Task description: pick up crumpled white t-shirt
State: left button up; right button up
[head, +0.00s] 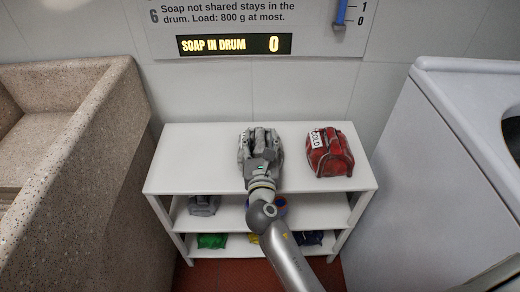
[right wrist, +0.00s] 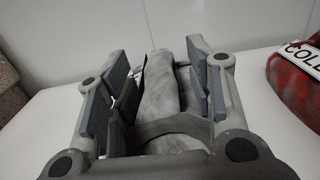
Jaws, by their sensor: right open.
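A crumpled greyish-white cloth (head: 243,147), which fits the t-shirt, lies on the top of a white shelf unit, largely hidden by my right gripper in the head view. My right gripper (head: 261,143) is over it. In the right wrist view the cloth (right wrist: 162,88) stands between the two open fingers of my right gripper (right wrist: 165,80). I cannot tell whether the fingers touch it. My left gripper is not in view.
A red checked bundle (head: 330,153) with a "COLD" tag lies right of the cloth. The white shelf unit (head: 180,165) holds several items on its lower shelves. A stone basin (head: 95,130) flanks it left, a white machine (head: 425,170) right. The top's left part is clear.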

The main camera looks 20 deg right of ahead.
jog(key=shift+x, duration=0.9)
grip_shut()
jog(key=shift+r, duration=0.1)
